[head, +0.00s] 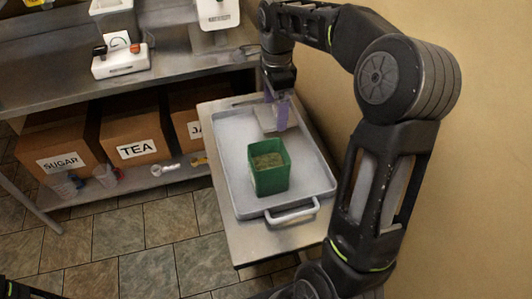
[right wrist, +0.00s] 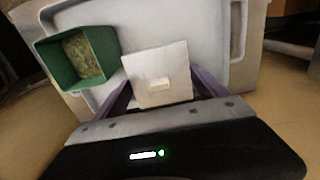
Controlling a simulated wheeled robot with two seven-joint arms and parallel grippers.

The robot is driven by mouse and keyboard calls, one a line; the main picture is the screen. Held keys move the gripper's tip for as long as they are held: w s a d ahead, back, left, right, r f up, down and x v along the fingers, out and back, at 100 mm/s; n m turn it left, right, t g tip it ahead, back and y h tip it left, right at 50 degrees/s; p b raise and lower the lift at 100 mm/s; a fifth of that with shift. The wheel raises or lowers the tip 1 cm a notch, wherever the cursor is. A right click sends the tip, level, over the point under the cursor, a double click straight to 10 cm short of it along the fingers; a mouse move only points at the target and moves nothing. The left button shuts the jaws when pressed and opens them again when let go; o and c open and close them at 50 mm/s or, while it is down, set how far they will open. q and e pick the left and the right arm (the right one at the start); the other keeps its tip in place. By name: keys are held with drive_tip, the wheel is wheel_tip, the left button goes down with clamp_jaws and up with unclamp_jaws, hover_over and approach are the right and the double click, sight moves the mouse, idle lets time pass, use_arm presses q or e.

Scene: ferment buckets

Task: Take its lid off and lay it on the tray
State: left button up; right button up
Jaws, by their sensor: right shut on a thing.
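A green square tub (head: 268,168) stands upright and uncovered on the grey tray (head: 232,184), with a pale greenish filling inside. It also shows at upper left in the right wrist view (right wrist: 84,55). My right gripper (head: 279,108), with purple fingers, is shut on a pale square lid (head: 267,118) behind the tub, over the far part of the tray. In the right wrist view the lid (right wrist: 157,75) sits between the fingers, its small knob facing the camera. I cannot tell whether the lid touches the tray. My left gripper is out of view.
The tray lies on a narrow metal table (head: 245,244) beside a tan wall (head: 480,150). A metal shelf (head: 55,89) at left holds white devices, with cardboard boxes (head: 135,134) marked sugar and tea below. The tray around the tub is clear.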

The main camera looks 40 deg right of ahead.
sight(275, 122)
drive_tip(key=shift+d+f, duration=0.1)
drive_tip(key=shift+f, duration=2.4)
drive_tip(key=shift+f+p, duration=0.35)
drive_tip(key=shift+f, duration=2.15)
drive_tip(key=shift+f, duration=0.15)
drive_tip(key=o, duration=1.4)
drive_tip(key=shift+c, duration=0.2)
